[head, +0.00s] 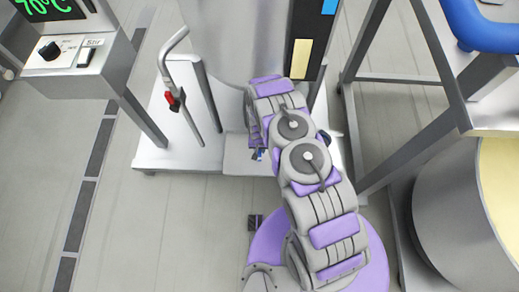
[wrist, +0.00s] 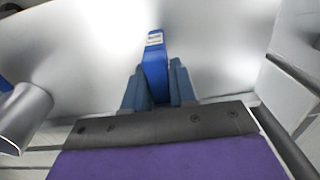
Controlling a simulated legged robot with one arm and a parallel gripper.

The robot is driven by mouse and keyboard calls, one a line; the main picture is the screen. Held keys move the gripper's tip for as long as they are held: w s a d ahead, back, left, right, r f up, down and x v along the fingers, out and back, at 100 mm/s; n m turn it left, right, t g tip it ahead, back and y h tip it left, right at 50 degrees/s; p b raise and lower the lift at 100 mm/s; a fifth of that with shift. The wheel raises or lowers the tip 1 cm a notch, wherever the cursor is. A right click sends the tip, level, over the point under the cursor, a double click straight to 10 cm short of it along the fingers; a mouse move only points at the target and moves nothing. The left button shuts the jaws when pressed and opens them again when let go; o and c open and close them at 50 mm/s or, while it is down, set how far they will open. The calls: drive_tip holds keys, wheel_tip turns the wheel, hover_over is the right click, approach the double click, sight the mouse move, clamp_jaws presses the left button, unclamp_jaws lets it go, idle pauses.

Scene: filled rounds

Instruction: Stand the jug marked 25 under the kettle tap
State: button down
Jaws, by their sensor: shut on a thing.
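My gripper (wrist: 158,82) is shut on a blue handle (wrist: 155,60) in the wrist view. The handle stands upright between the two blue-grey fingers and has a small pale label near its top, too small to read. A shiny metal wall lies behind it; I cannot tell whether it is a jug or the kettle. In the head view my arm covers most of the gripper and what it holds; only a bit of blue shows beside the arm. A large metal vessel (head: 222,35), apparently the kettle, stands beyond. A bent pipe with a red lever (head: 170,98) is at its left. No 25 is readable.
A control box (head: 70,67) with a green display stands at the upper left. A metal frame (head: 440,60) with a blue rounded thing (head: 485,28) is at the right, above a large drum (head: 435,205) with cream contents. The floor at the lower left is clear.

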drive_tip(key=shift+a, duration=0.6)
drive_tip(key=c, duration=1.1)
unclamp_jaws()
drive_tip(key=shift+a+f, duration=0.15)
drive_tip(key=shift+a, duration=0.2)
drive_tip(key=shift+o, duration=0.6)
drive_tip(key=shift+d, duration=0.15)
drive_tip(key=shift+o, duration=0.3)
drive_tip(key=shift+d, duration=0.6)
drive_tip(key=shift+a+r, duration=0.3)
drive_tip(key=shift+a, duration=0.05)
drive_tip(key=r+p, duration=0.1)
drive_tip(key=r, duration=0.2)
drive_tip(key=r+p, duration=0.1)
drive_tip(key=r, duration=0.2)
drive_tip(key=r+p, duration=0.1)
drive_tip(key=r, duration=0.3)
drive_tip(key=shift+w+d, duration=0.1)
drive_tip(key=shift+d, duration=0.15)
drive_tip(key=shift+a+r, duration=0.4)
drive_tip(key=shift+r, duration=0.4)
